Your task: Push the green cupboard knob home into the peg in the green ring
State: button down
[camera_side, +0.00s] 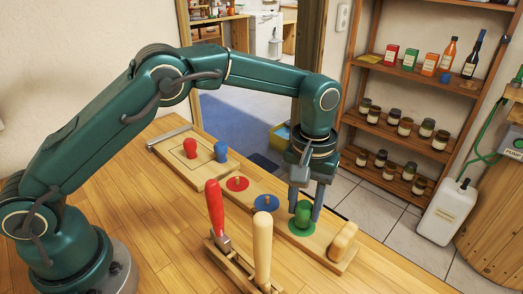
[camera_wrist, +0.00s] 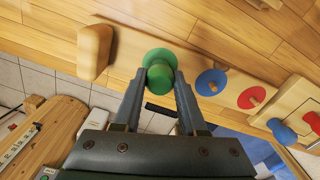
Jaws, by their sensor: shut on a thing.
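The green knob (camera_side: 303,213) stands upright over the green ring (camera_side: 296,232) on the light wooden board. My gripper (camera_side: 304,212) points down with its fingers on either side of the knob, shut on it. In the wrist view the knob (camera_wrist: 160,77) sits between the two fingertips (camera_wrist: 160,88), with the green ring (camera_wrist: 158,56) just behind it. The peg in the ring is hidden by the knob. I cannot tell whether a gap remains under the knob.
A blue ring (camera_side: 266,203) and a red ring (camera_side: 237,184) with pegs lie along the board. A wooden block (camera_side: 343,241) stands at its near end. Red (camera_side: 190,148) and blue (camera_side: 220,151) knobs stand on a tray. Red-handled (camera_side: 215,208) and wooden-handled (camera_side: 262,245) tools stand in front.

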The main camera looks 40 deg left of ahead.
jog(key=shift+f, duration=0.25)
jog(key=shift+c, duration=1.9)
grip_release()
jog(key=shift+r, duration=2.55)
jog(key=shift+f, duration=1.7)
